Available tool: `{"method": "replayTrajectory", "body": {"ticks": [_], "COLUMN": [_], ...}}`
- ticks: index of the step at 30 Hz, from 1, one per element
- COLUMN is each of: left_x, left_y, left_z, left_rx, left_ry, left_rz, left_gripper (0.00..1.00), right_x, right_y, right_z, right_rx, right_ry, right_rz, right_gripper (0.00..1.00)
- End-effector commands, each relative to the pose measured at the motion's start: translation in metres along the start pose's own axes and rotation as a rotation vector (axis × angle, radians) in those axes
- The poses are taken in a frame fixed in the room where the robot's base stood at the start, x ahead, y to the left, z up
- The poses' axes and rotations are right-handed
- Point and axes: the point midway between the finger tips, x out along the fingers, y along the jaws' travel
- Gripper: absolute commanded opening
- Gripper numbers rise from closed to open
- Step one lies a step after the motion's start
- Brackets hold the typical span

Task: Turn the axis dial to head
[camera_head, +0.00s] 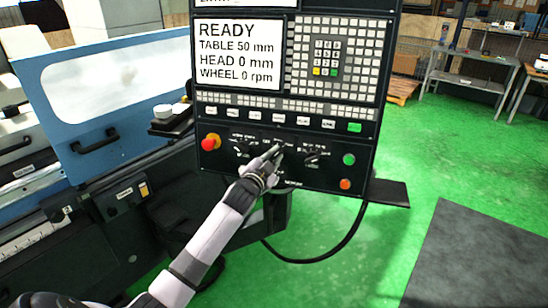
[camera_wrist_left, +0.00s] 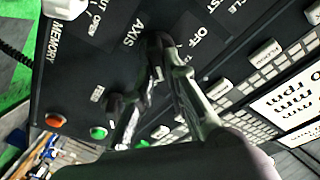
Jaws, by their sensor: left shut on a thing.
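The axis dial is a small dark knob at the middle of the lower panel of the black control console (camera_head: 208,178). My gripper mostly covers it in the head view. My left gripper (camera_head: 277,150) reaches up to this knob from below left. In the wrist view the fingers of my left gripper (camera_wrist_left: 158,48) close together on the dark knob, beside the label AXIS (camera_wrist_left: 134,32) and near an OFF label. The dial's pointer is hidden, so its setting cannot be told. The screen (camera_head: 238,55) reads READY, TABLE 50 mm, HEAD 0 mm, WHEEL 0 rpm. My right gripper is not in view.
Another dial (camera_head: 242,148) sits left of the gripper and one (camera_head: 312,156) sits right. A red emergency button (camera_head: 209,143) is at the panel's left. Green (camera_head: 348,159) and orange (camera_head: 345,184) buttons are at its right. A blue machine door (camera_head: 110,100) stands at left.

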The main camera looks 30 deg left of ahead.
Motion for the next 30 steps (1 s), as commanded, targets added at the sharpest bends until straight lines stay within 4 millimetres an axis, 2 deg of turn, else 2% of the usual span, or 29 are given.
{"method": "replayTrajectory", "body": {"ticks": [1, 9, 20, 25, 30], "left_x": [0.000, 0.000, -0.003, -0.024, -0.060], "left_y": [0.000, 0.000, 0.000, 0.001, 0.001], "left_z": [0.000, 0.000, 0.000, 0.001, 0.001], "left_rx": [0.003, 0.001, 0.000, 0.001, 0.002], "left_ry": [0.001, 0.001, 0.000, 0.000, 0.000], "left_rz": [-0.001, 0.000, 0.000, 0.001, 0.002], "left_gripper": [0.15, 0.33, 0.33, 0.33, 0.33], "right_x": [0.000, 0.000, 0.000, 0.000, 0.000], "right_y": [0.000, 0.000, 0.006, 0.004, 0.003], "right_z": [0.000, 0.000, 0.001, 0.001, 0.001], "right_rx": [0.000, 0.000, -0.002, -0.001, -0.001], "right_ry": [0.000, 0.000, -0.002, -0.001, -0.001], "right_rz": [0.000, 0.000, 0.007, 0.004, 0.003], "right_gripper": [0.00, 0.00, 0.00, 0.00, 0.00]}}
